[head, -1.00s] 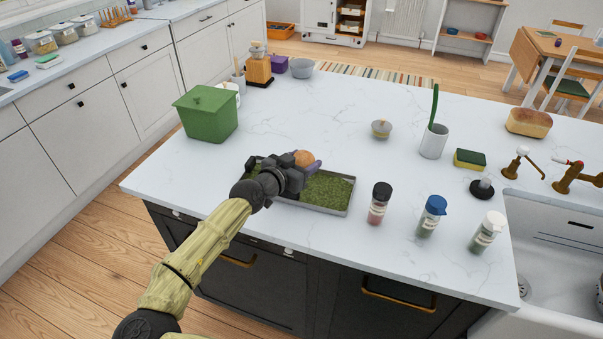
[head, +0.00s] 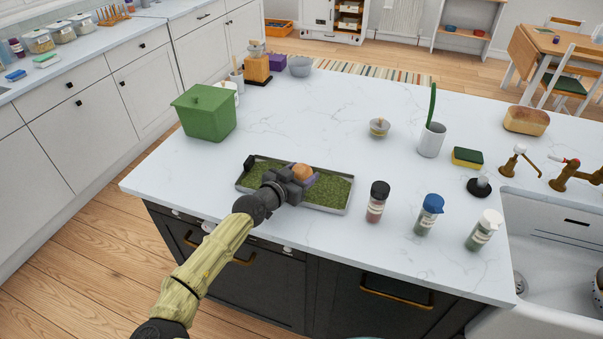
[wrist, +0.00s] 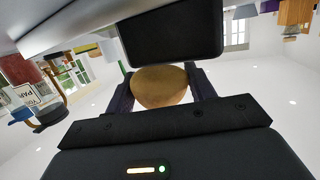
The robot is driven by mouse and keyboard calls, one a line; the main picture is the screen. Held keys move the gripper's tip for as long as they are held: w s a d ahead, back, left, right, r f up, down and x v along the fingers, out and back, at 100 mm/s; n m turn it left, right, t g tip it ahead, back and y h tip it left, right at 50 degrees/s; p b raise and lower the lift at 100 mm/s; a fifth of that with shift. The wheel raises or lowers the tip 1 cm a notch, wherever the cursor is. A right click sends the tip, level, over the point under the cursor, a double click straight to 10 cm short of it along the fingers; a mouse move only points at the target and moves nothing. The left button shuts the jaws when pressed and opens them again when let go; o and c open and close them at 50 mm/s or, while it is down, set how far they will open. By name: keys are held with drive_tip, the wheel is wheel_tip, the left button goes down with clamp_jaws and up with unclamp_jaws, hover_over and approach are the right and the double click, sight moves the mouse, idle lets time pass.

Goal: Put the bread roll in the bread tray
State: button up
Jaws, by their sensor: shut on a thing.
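The bread roll (head: 302,172) is round and golden brown. My gripper (head: 303,178) is shut on it, with purple fingers on either side; the wrist view also shows the roll (wrist: 160,86) between the two fingers. Gripper and roll are over a shallow grey tray with a green, grass-like bed (head: 333,191), on the island counter near its front edge. I cannot tell whether the roll touches the bed. This is the only tray near my gripper; nothing marks it as the bread tray. My wrist hides part of its middle.
Several capped jars, the nearest with a black lid (head: 377,203), stand right of the tray. A green lidded bin (head: 207,113) stands at the back left.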

drive_tip(key=shift+f+b, duration=0.35)
drive_tip(key=shift+s+d+f+b, duration=0.1)
drive_tip(key=shift+f+b, duration=0.3)
drive_tip(key=shift+b, duration=0.1)
drive_tip(key=o, duration=1)
drive_tip(key=shift+f, duration=0.1)
drive_tip(key=shift+c, duration=0.2)
drive_tip(key=shift+r+p, duration=0.6)
drive_tip(key=shift+p, duration=0.25)
drive_tip(key=b+v, duration=0.2)
drive_tip(key=v, duration=1)
drive_tip(key=shift+r, duration=0.3)
